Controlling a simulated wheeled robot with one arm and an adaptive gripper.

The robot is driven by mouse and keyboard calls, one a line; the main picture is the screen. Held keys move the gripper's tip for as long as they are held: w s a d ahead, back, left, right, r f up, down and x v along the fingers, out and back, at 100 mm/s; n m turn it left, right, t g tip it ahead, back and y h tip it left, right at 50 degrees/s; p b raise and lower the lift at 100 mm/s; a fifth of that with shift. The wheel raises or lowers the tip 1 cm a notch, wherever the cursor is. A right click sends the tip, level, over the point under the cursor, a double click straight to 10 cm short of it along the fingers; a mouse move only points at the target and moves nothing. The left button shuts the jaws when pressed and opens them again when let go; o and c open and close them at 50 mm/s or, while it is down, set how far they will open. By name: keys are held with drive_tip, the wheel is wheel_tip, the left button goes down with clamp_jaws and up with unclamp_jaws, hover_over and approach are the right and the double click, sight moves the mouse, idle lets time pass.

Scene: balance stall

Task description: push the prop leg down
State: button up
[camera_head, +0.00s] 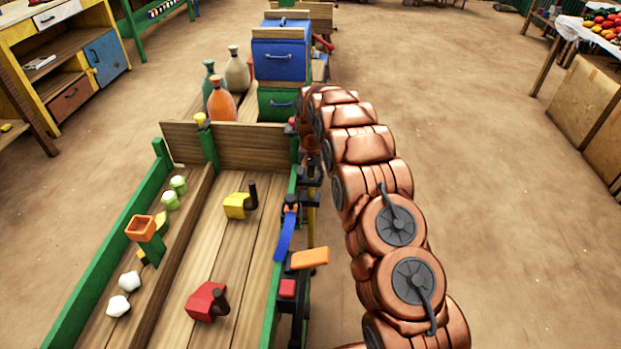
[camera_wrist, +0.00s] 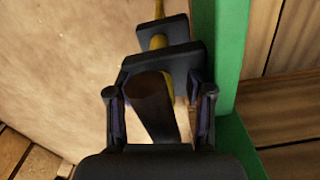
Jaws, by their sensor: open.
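The prop leg appears to be the yellow post (camera_head: 311,222) at the right side of the wooden cart. In the wrist view a yellow rod (camera_wrist: 159,10) runs through a black bracket (camera_wrist: 162,30). A dark brown round handle (camera_wrist: 154,105) stands out from it, nearest the camera. My gripper (camera_wrist: 159,92) is open, with one finger on each side of this handle. I cannot tell whether either finger touches it. In the head view the gripper is mostly hidden beside my arm, near the cart's side.
The cart's green rail (camera_head: 283,250) runs close beside the leg, and a green post (camera_wrist: 230,50) stands right of my gripper. A blue lever (camera_head: 286,234) and an orange handle (camera_head: 309,258) stick out nearer. Bottles (camera_head: 221,104) stand farther back.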

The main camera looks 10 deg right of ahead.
wheel_tip(320, 180, up, 11)
drive_tip(key=shift+r, duration=0.4)
idle(0.6)
drive_tip(key=shift+s+r, duration=0.2)
drive_tip(key=s+r+n, duration=0.1)
drive_tip(key=s+r, duration=0.3)
drive_tip(key=s, duration=0.4)
drive_tip(key=s+r+n+g, duration=0.1)
drive_tip(key=s+r, duration=0.3)
drive_tip(key=s, duration=0.4)
drive_tip(key=s+r+n, duration=0.1)
drive_tip(key=s+r, duration=0.3)
drive_tip(key=s, duration=0.4)
drive_tip(key=s+f+n+g, duration=0.2)
drive_tip(key=s+n, duration=0.1)
drive_tip(key=s, duration=2.7)
wheel_tip(320, 180, up, 15)
drive_tip(key=w+t+p, duration=0.1)
drive_tip(key=p, duration=1.3)
